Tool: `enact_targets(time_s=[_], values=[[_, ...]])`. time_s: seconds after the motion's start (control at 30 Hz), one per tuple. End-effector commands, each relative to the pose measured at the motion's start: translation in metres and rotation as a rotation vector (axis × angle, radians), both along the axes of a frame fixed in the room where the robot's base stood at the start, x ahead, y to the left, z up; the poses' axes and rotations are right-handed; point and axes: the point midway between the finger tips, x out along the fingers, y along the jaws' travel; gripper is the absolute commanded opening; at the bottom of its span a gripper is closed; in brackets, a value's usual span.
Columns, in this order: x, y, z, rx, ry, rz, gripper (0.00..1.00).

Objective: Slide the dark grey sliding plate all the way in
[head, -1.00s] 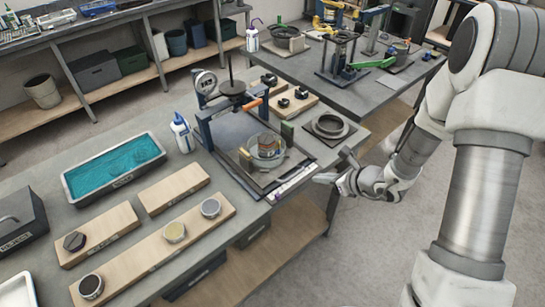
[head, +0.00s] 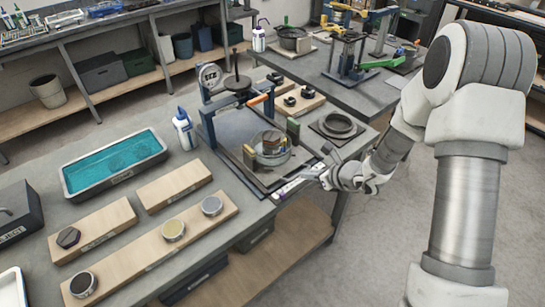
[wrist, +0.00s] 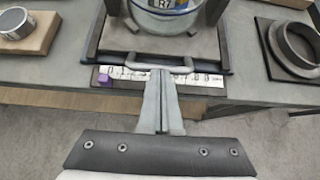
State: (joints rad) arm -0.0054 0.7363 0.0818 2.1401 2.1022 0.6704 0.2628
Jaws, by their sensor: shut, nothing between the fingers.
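The dark grey sliding plate (wrist: 112,57) lies at the base of the blue-posted press, with a light grey bar handle (wrist: 190,63) along its front edge. In the head view the plate (head: 268,183) sits at the table's front edge and carries a clear round container (head: 270,150). My gripper (wrist: 160,75) is shut and empty, its fingertips at the middle of the handle; I cannot tell whether they touch it. In the head view my gripper (head: 322,178) is in front of the plate, beyond the table edge.
A labelled white strip (wrist: 205,80) with a purple block (wrist: 104,78) runs below the handle. A dark ring on a square base (head: 338,126) stands right of the press. Wooden boards and a teal-filled tray (head: 115,162) lie to the left.

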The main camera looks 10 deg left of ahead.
Motion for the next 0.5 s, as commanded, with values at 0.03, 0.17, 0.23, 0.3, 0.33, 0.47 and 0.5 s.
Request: enact_targets(time_s=[0.03, 0.17, 0.23, 0.3, 0.33, 0.47, 0.5], values=[[0.001, 0.002, 0.0, 0.001, -0.001, 0.001, 0.0], [0.005, 0.007, -0.001, -0.001, 0.0, 0.002, 0.0], [0.007, 0.009, -0.001, -0.001, 0.001, 0.001, 0.0], [0.009, 0.012, 0.0, 0.0, 0.0, 0.001, 0.0], [0.01, 0.013, 0.0, 0.001, -0.001, 0.001, 0.0], [0.013, 0.017, -0.001, 0.0, 0.0, 0.001, 0.0], [0.014, 0.019, -0.001, 0.0, -0.001, 0.001, 0.0]])
